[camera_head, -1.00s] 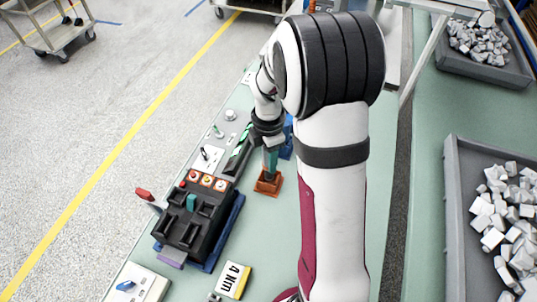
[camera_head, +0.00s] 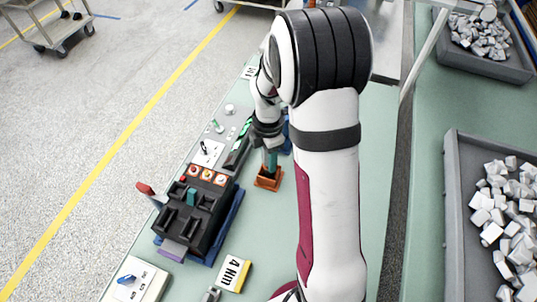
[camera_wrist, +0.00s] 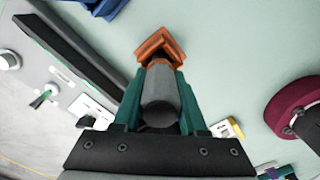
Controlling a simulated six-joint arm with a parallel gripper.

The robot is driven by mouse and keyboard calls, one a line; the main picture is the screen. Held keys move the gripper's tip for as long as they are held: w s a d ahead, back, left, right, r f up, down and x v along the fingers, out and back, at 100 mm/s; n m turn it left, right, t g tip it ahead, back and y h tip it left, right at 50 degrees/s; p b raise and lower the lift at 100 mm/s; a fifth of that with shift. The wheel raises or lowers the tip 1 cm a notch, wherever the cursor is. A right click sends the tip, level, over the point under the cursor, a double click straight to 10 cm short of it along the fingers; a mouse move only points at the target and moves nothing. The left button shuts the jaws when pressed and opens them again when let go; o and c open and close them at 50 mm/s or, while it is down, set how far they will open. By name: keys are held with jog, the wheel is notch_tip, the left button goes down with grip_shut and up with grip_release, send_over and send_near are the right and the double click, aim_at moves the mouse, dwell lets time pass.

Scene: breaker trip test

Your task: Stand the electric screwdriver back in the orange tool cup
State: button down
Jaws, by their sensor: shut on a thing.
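The orange tool cup (camera_head: 268,184) stands on the green bench, and it also shows at the top middle of the wrist view (camera_wrist: 160,44). My gripper (camera_head: 270,158) is directly above the cup, fingers pointing down. In the wrist view its teal fingers (camera_wrist: 159,108) are shut on the electric screwdriver (camera_wrist: 159,92), a grey and dark cylinder between them. The screwdriver's far end lines up with the cup's opening. How deep it sits in the cup is hidden. In the head view the screwdriver is mostly hidden by the fingers.
A black test fixture (camera_head: 192,215) with a red-handled lever stands left of the cup. A yellow and white "4 Nm" block (camera_head: 234,273) lies in front. A blue thing (camera_wrist: 100,6) is close behind the cup. A grey bin of pale parts (camera_head: 452,215) is at right.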

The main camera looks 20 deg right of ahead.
jog(key=shift+f, duration=0.75)
jog(key=shift+c, duration=1.9)
grip_release()
notch_tip(320, 180, up, 16)
jog(key=shift+f, duration=0.1)
jog(key=s+a+m+y, duration=0.1)
jog(key=s+a+m, duration=0.5)
jog(key=s+m, duration=0.5)
jog(key=s+a+m, duration=0.6)
jog(key=s+m, duration=0.6)
jog(key=shift+m+y, duration=0.3)
jog(key=shift+y, duration=0.1)
